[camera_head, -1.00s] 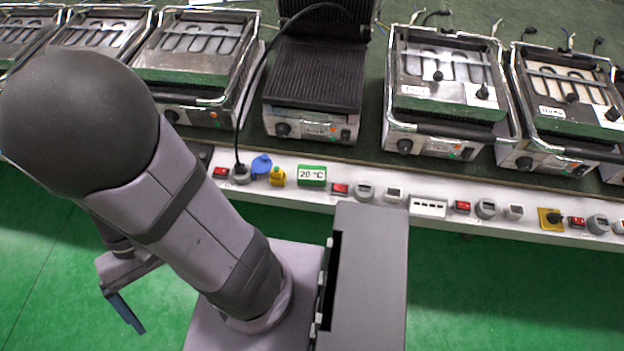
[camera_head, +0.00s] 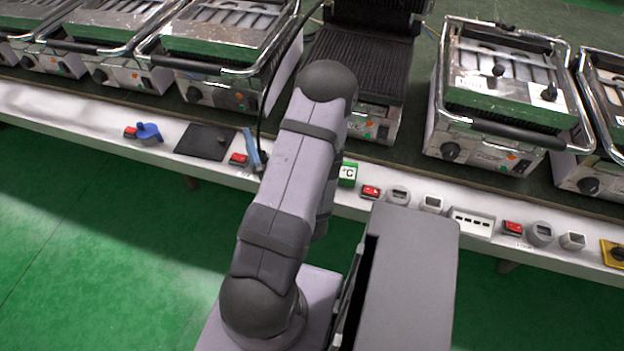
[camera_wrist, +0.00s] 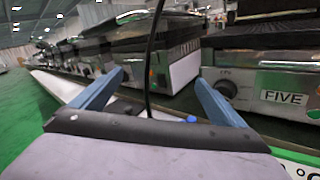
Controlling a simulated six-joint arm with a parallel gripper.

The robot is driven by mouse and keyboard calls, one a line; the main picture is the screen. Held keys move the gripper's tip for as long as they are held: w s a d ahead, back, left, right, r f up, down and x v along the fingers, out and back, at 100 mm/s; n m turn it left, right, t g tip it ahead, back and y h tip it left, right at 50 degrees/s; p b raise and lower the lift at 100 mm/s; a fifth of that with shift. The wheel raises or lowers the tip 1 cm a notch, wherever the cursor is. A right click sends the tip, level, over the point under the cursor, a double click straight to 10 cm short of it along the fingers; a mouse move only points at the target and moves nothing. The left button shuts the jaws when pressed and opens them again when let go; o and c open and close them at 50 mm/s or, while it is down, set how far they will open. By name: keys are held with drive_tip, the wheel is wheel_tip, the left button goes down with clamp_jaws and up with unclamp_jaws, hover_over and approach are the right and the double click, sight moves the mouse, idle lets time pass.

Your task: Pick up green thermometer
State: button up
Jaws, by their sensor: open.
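The green thermometer (camera_head: 348,173) is a small green box with a white display on the front ledge of the bench. In the head view my arm covers its left side, and only a "C" shows. In the wrist view part of it (camera_wrist: 308,172) shows at the lower right corner, outside the fingers. My gripper (camera_wrist: 159,79) is open, its two blue fingers spread with a black cable visible between them. In the head view one blue finger (camera_head: 252,150) shows left of my arm, over the ledge and to the left of the thermometer.
The black cable (camera_wrist: 153,45) rises close to the fingers. A contact grill (camera_head: 360,65) with a ribbed plate stands behind the thermometer. A red switch (camera_head: 371,191) and a grey socket (camera_head: 398,195) sit to its right. A blue plug (camera_wrist: 192,119) shows behind the gripper's edge.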

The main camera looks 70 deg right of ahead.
sight(340, 175)
drive_tip(key=s+f+m+g+h, duration=0.1)
drive_tip(key=s+f+m+g, duration=0.1)
drive_tip(key=s, duration=0.4)
drive_tip(key=s+d+f+m+g+h+b, duration=0.1)
drive_tip(key=s+f+m+g, duration=0.1)
drive_tip(key=s+g, duration=0.3)
drive_tip(key=s+f+m+g+h+b, duration=0.1)
drive_tip(key=s+f+m+g, duration=0.1)
drive_tip(key=s, duration=0.5)
drive_tip(key=shift+s+d+f+m+g, duration=0.2)
drive_tip(key=shift+f+g, duration=0.2)
drive_tip(key=shift+s+d+f+m+g, duration=0.15)
drive_tip(key=shift+f+m+g, duration=0.05)
drive_tip(key=shift+f+g, duration=0.2)
drive_tip(key=f+b, duration=0.1)
drive_tip(key=f+n+b, duration=0.1)
drive_tip(key=w+f+n+b, duration=0.1)
drive_tip(key=shift+d+t+h+b, duration=0.25)
drive_tip(key=shift+t+h+b, duration=0.05)
drive_tip(key=shift+b, duration=0.1)
drive_tip(key=shift+w+d+f+n+b, duration=0.1)
drive_tip(key=shift+w+f+n+b, duration=0.25)
drive_tip(key=shift+f+n+b, duration=0.6)
drive_tip(key=shift+r, duration=0.15)
